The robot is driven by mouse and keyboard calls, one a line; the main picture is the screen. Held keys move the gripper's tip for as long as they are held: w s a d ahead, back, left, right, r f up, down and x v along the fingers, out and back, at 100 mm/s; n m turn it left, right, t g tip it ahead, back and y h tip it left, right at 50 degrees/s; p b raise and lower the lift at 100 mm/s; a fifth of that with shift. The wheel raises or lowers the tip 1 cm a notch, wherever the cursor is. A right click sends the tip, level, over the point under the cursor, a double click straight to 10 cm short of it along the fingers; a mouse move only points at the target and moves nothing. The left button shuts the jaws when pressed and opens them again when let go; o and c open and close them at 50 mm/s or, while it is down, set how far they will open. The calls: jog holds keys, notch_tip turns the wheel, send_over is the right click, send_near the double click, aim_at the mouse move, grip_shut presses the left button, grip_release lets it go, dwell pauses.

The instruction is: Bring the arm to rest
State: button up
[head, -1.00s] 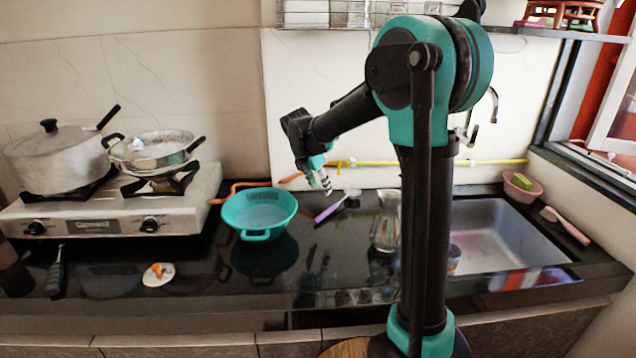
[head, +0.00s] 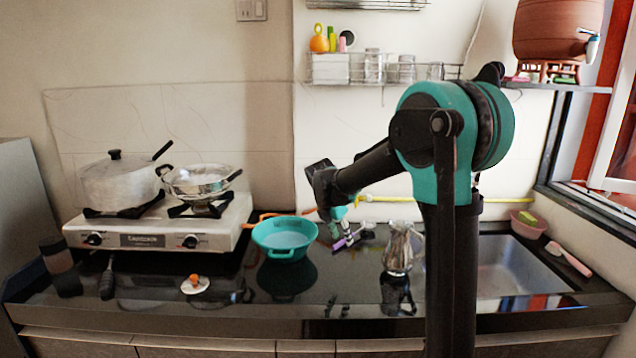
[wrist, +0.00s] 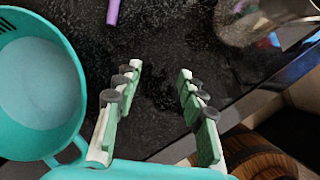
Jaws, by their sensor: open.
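My arm is bent over the counter, its shoulder to the right of the middle in the head view. My gripper (head: 345,238) hangs down near the counter, partly hidden behind my arm. In the wrist view my gripper (wrist: 158,70) has its green and white fingers well apart over dark stone, with nothing between them. A teal basin (head: 285,238) is just left of it; its rim and handle show at the left of the wrist view (wrist: 75,70). A purple-handled utensil (wrist: 113,12) lies beyond the fingers.
A glass or metal jug (head: 398,248) stands right of my gripper, before the sink (head: 520,268). A stove (head: 165,232) with a pot (head: 120,186) and a pan (head: 198,180) is left. A wall rack (head: 385,70) and a clay waterpot (head: 560,32) are above.

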jog(key=s+d+f+m, duration=0.1)
jog(key=s+d+m, duration=0.2)
jog(key=s+m, duration=0.2)
jog(key=s+d+f+m+y, duration=0.1)
jog(key=s+d+f+m, duration=0.1)
jog(key=s+m, duration=0.3)
jog(key=s+d+f+m+y, duration=0.1)
jog(key=s+d+f+m, duration=0.1)
jog(key=s+d+m, duration=0.2)
jog(key=shift+s+d+f+m, duration=0.15)
jog(key=shift+s+m, duration=0.1)
jog(key=shift+s, duration=0.5)
jog(key=shift+s+f+m, duration=0.1)
jog(key=shift+s+m, duration=0.15)
jog(key=shift+s, duration=0.5)
jog(key=s+d+f+m+y, duration=0.1)
jog(key=s+d+f+m, duration=0.1)
jog(key=s+f+m, duration=0.4)
jog(key=s+m, duration=0.5)
jog(key=s, duration=0.1)
jog(key=shift+s+d+t, duration=0.15)
jog(key=shift+s+t, duration=0.15)
jog(key=shift+t, duration=0.1)
jog(key=shift+f, duration=0.1)
